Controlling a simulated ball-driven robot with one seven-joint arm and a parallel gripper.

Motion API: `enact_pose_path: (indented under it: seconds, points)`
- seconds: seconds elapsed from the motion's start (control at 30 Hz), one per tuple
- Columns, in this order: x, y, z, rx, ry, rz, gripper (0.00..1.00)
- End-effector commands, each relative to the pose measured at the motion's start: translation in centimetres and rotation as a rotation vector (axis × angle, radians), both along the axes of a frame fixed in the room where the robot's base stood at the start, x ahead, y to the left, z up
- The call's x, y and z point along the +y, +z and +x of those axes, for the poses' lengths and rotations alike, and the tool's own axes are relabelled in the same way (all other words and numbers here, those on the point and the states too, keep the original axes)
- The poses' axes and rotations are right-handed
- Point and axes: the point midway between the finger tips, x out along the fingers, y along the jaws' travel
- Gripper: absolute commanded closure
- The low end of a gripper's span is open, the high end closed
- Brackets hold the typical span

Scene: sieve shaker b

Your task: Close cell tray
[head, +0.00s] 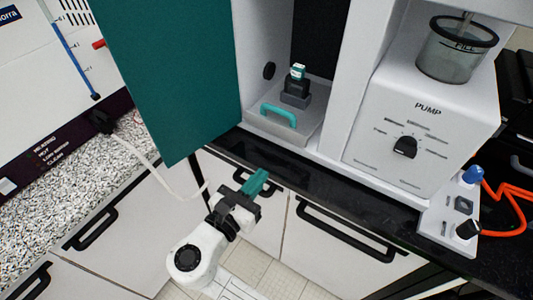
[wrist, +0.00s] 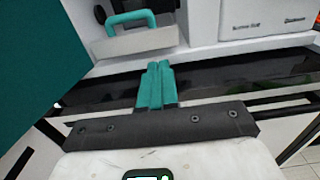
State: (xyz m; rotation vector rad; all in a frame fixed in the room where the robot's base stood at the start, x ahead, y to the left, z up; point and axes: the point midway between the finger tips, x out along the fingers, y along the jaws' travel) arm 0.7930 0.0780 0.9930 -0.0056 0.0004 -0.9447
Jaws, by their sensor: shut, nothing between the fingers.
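The cell tray (head: 290,124) is a grey tray with a teal handle (head: 279,114), in the open bay of the white machine. A dark cell holder with a small white and teal cell (head: 297,72) stands on it. In the wrist view the tray's front face (wrist: 135,42) and teal handle (wrist: 131,18) show at the upper left. My gripper (head: 257,180) has teal fingers pressed together, with nothing between them. It is in front of the counter edge, below and apart from the tray. In the wrist view the fingertips (wrist: 158,66) point toward the bay.
A teal door (head: 170,75) stands open left of the bay. A black counter (head: 320,175) runs in front, above white cupboards with black handles (head: 345,230). A white pump unit (head: 420,120) stands at the right, with an orange hose (head: 515,205). A white cable (head: 150,160) hangs at the left.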

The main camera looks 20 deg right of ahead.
Motion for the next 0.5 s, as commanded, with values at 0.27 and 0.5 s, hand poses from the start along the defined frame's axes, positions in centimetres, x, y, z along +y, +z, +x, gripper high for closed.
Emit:
enact_pose_path:
  seconds: [0.27, 0.5]
  points:
    - [-4.0, 0.1, 2.7, 0.000, -0.004, 0.003, 1.00]
    - [-7.7, 0.2, 5.5, -0.001, -0.001, 0.003, 1.00]
